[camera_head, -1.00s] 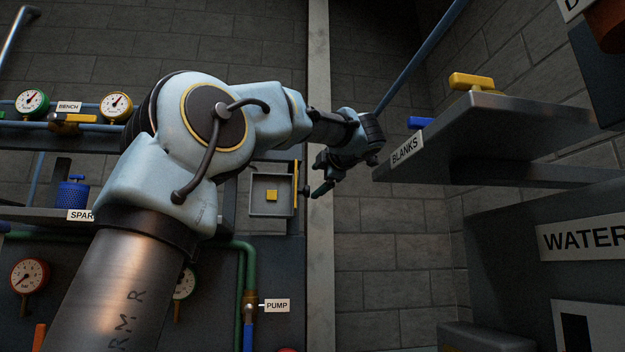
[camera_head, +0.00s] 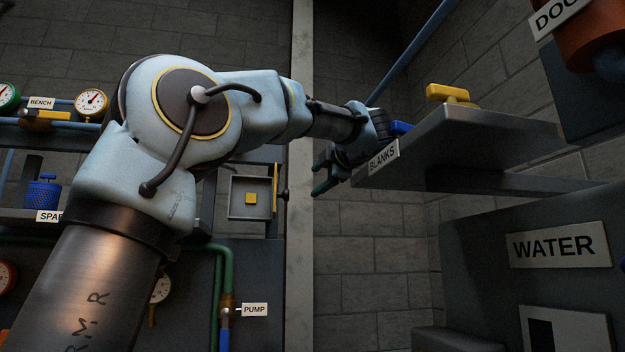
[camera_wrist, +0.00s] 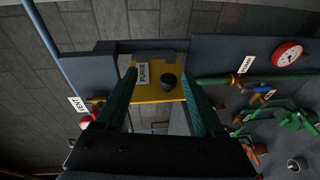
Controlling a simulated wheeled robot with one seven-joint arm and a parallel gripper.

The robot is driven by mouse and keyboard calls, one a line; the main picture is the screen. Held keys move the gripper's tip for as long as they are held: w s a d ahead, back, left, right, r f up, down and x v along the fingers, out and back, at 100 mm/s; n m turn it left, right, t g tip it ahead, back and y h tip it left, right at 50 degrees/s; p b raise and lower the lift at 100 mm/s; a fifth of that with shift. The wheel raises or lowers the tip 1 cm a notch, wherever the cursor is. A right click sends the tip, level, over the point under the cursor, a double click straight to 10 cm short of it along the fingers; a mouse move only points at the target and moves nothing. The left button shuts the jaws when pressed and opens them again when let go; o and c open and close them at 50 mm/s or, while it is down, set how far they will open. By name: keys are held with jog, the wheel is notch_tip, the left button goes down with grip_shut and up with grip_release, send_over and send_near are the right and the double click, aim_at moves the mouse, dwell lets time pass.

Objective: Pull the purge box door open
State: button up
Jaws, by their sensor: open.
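The purge box (camera_head: 237,209) is a small grey box on the wall in the head view, its inside showing with a yellow block (camera_head: 251,198) in it. Its yellow door (camera_head: 275,187) shows nearly edge-on at the box's right side, with a dark knob (camera_head: 285,196) on the right. In the wrist view the yellow door (camera_wrist: 151,92) faces me with a PURGE label and the round black knob (camera_wrist: 168,81). My gripper (camera_head: 322,173) is open and empty, right of the knob with a gap. In the wrist view the knob appears between its green fingers (camera_wrist: 158,78).
A pale post (camera_head: 300,120) stands just right of the box. The BLANKS shelf (camera_head: 470,135) juts out at right, its near corner overlapping my wrist in the picture. Pipes and gauges line the left wall, with the PUMP valve (camera_head: 228,305) below the box.

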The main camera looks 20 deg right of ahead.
jog(key=shift+s+d, duration=0.5)
jog(key=shift+s, duration=0.2)
jog(key=shift+s+d, duration=0.45)
jog(key=shift+s, duration=0.2)
